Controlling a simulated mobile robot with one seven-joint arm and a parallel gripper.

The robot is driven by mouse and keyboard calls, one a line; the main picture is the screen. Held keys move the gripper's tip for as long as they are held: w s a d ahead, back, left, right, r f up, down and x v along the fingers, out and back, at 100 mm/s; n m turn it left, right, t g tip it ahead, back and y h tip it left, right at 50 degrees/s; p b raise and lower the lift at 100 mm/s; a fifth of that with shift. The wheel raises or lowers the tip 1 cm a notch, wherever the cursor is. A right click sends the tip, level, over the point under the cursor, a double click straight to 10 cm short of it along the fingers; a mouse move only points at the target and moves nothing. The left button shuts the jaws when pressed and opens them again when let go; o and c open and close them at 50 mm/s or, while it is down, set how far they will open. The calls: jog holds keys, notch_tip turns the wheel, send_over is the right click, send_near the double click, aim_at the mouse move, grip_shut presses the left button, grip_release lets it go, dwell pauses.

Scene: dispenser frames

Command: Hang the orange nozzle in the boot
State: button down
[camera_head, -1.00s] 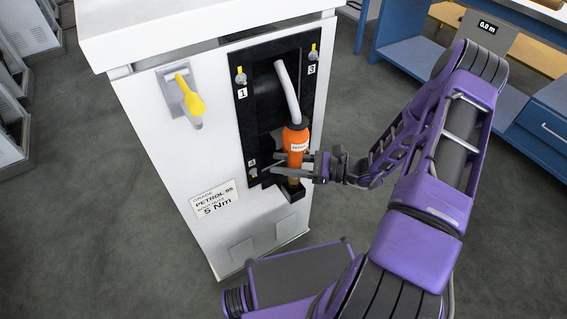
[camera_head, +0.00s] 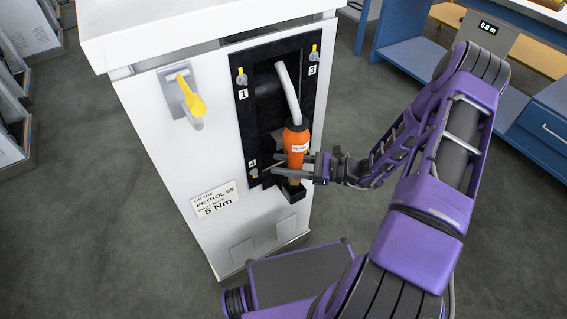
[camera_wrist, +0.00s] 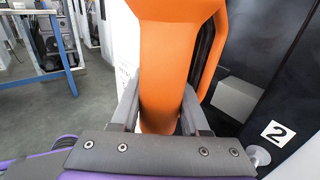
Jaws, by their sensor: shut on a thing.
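The orange nozzle (camera_head: 296,138) stands nearly upright in front of the dispenser's black panel, with a grey curved tube (camera_head: 288,90) rising from its top. My gripper (camera_head: 286,166) is shut around the nozzle's lower part. In the wrist view the orange body (camera_wrist: 165,65) sits between both fingers (camera_wrist: 160,108). A small black holder, seemingly the boot (camera_head: 292,194), juts out right below the nozzle's lower end. Whether that end is inside it or just above it I cannot tell, as the fingers partly cover it.
Bolts with number labels sit at the panel's corners; the wrist view shows label 2 (camera_wrist: 278,133). A blue workbench (camera_head: 400,50) stands at the back right. Grey floor is free between.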

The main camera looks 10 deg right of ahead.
jog(key=shift+f+b, duration=0.8)
jog(key=shift+f, duration=0.45)
dwell(0.3)
jog(key=shift+f, duration=1.5)
jog(key=shift+c, duration=1.6)
grip_release()
jog(key=shift+f, duration=0.15)
jog(key=v, duration=1.7)
jog(key=shift+d, duration=0.25)
jog(key=shift+a, duration=0.1)
